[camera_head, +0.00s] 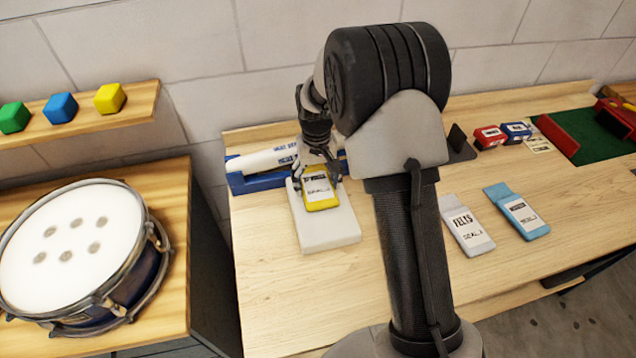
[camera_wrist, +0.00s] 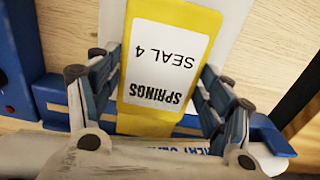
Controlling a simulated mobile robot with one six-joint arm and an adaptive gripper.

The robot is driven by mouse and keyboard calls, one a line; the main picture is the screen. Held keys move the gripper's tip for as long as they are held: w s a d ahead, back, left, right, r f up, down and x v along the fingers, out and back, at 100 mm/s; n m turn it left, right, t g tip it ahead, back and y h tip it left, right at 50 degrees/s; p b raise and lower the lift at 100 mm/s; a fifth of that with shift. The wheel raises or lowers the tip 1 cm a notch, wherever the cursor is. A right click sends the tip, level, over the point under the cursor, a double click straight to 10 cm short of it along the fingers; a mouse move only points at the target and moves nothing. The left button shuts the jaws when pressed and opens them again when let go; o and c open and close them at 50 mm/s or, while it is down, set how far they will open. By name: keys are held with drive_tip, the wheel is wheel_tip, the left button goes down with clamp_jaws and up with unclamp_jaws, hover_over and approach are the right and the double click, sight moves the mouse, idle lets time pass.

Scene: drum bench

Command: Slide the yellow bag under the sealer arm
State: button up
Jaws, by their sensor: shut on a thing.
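The yellow bag (camera_head: 322,205) lies on a white block (camera_head: 330,235) at the front of the heat sealer. In the wrist view the bag (camera_wrist: 150,126) shows a white label reading "SPRINGS SEAL 4", upside down. My gripper (camera_head: 317,183) is shut on the bag, with a finger on each side, as the wrist view also shows (camera_wrist: 170,66). The sealer has a blue base (camera_head: 250,184) and a white arm (camera_head: 262,160). In the wrist view the bag's far end reaches the edge of the arm (camera_wrist: 62,160); I cannot tell whether any of it is underneath.
A white bag (camera_head: 466,231) and a light blue bag (camera_head: 517,211) lie on the bench at right. Red (camera_head: 489,137) and dark blue (camera_head: 516,131) packs sit behind them. A drum (camera_head: 75,250) stands at left, below a shelf with coloured cubes (camera_head: 61,107).

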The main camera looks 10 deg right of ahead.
drive_tip(key=shift+w, duration=0.2)
drive_tip(key=o, duration=1.1)
drive_tip(key=shift+o, duration=0.2)
wheel_tip(320, 180, up, 12)
drive_tip(key=shift+s, duration=0.1)
